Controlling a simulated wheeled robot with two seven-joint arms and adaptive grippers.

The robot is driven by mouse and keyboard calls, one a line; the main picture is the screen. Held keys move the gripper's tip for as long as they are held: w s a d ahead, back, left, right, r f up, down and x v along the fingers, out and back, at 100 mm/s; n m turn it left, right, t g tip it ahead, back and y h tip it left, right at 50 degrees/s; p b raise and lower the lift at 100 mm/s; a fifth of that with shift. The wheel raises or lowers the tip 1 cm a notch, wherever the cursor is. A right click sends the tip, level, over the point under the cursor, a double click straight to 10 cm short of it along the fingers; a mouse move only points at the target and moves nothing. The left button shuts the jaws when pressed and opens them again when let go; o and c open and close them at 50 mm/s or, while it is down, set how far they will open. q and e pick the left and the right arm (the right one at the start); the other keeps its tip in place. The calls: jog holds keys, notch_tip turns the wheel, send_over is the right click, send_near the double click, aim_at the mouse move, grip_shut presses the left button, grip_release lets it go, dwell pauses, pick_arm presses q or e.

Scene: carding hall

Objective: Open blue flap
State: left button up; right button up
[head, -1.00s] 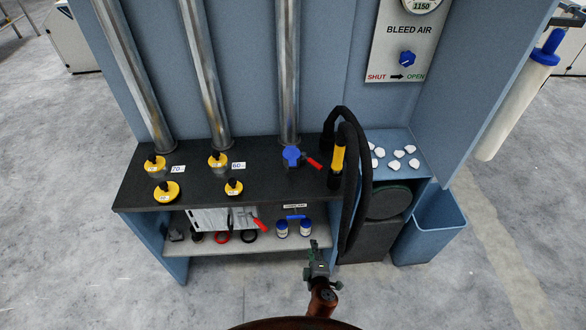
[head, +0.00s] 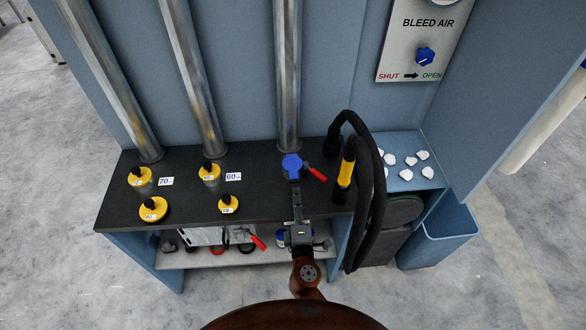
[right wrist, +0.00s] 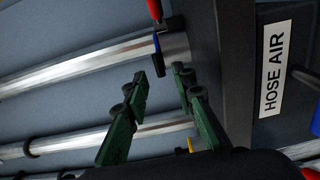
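The blue flap (head: 291,165) sits at the foot of the rightmost pipe on the black bench top. It has a red handle (head: 315,173) on its right. My right gripper (head: 296,192) reaches up over the front edge of the bench, just in front of the flap. In the right wrist view, the green fingers (right wrist: 160,78) stand apart with nothing between them. The flap (right wrist: 156,46) shows edge-on just beyond the fingertips; I cannot tell whether they touch it. My left gripper is not in view.
Yellow-topped plugs (head: 210,172) stand on the bench to the left. A black hose (head: 377,205) with a yellow grip (head: 346,172) loops close on the right. The lower shelf (head: 205,259) holds small items. A blue bin (head: 438,234) stands at the right.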

aim_at(294, 178)
jog(key=shift+w, duration=0.4)
jog(key=w, duration=0.6)
jog(key=shift+r, duration=0.1)
jog(key=shift+w, duration=0.55)
grip_shut()
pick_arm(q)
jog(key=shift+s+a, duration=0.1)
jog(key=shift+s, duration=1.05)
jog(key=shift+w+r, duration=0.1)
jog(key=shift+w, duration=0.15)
